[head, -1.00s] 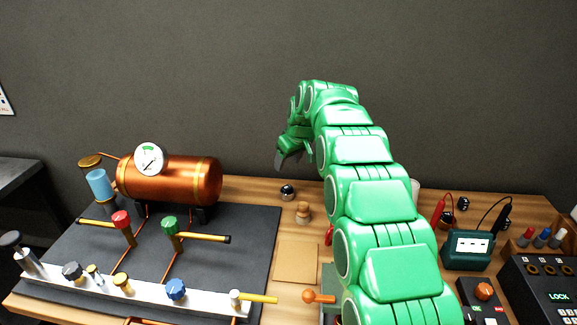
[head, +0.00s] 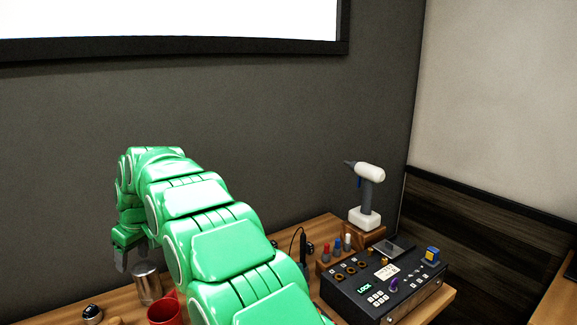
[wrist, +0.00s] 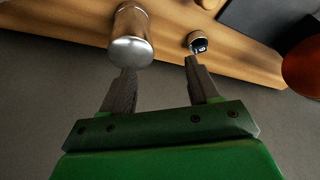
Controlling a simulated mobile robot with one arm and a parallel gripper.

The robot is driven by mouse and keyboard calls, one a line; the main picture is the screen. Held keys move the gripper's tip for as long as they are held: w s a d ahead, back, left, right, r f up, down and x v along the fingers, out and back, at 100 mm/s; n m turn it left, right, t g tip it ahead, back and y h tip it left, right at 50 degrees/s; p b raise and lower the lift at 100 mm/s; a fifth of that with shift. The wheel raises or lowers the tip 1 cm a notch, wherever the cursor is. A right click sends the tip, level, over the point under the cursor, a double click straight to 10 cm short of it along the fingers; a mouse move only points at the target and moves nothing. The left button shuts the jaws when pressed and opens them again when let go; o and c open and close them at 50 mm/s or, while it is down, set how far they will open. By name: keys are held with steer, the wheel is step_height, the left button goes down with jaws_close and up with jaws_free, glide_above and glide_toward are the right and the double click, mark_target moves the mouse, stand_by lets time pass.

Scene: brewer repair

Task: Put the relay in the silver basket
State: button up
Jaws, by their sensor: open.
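My gripper (head: 122,255) is high at the left of the bench in the head view, pointing down. In the wrist view its two fingers (wrist: 160,70) are apart with nothing between them. I cannot make out a relay for certain. A small blue and yellow block (head: 432,254) sits on the black lock box at the right. No basket shows clearly. A silver cylinder (head: 147,284) stands below and right of my gripper in the head view. It also shows in the wrist view (wrist: 131,40), near one fingertip.
A small dark and silver round thing (wrist: 198,43) lies near the other fingertip. A red cup (head: 164,312) stands by my arm. The black lock box (head: 362,296) and a white and grey drill-like tool (head: 368,190) are at the right. My arm hides part of the bench.

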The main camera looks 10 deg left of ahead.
steer(key=w+d+r+m+h, duration=0.1)
steer(key=w+d+r+m, duration=0.1)
steer(key=d, duration=0.7)
steer(key=w+d+r+m, duration=0.1)
steer(key=d+r, duration=0.1)
steer(key=d, duration=0.7)
steer(key=s+d+r+m+h, duration=0.1)
steer(key=s+d+m, duration=0.1)
steer(key=d, duration=0.9)
steer(key=s+d+r+m, duration=0.1)
steer(key=s+d+m, duration=0.1)
steer(key=d, duration=0.9)
steer(key=s+d+f+m+h, duration=0.1)
steer(key=s+d+m, duration=0.3)
steer(key=s+d, duration=1.1)
steer(key=s+d+f+m+g, duration=0.2)
steer(key=s+d+f+m, duration=0.2)
steer(key=s+d, duration=0.7)
steer(key=s+f, duration=0.1)
steer(key=s, duration=0.2)
steer(key=shift+h, duration=0.4)
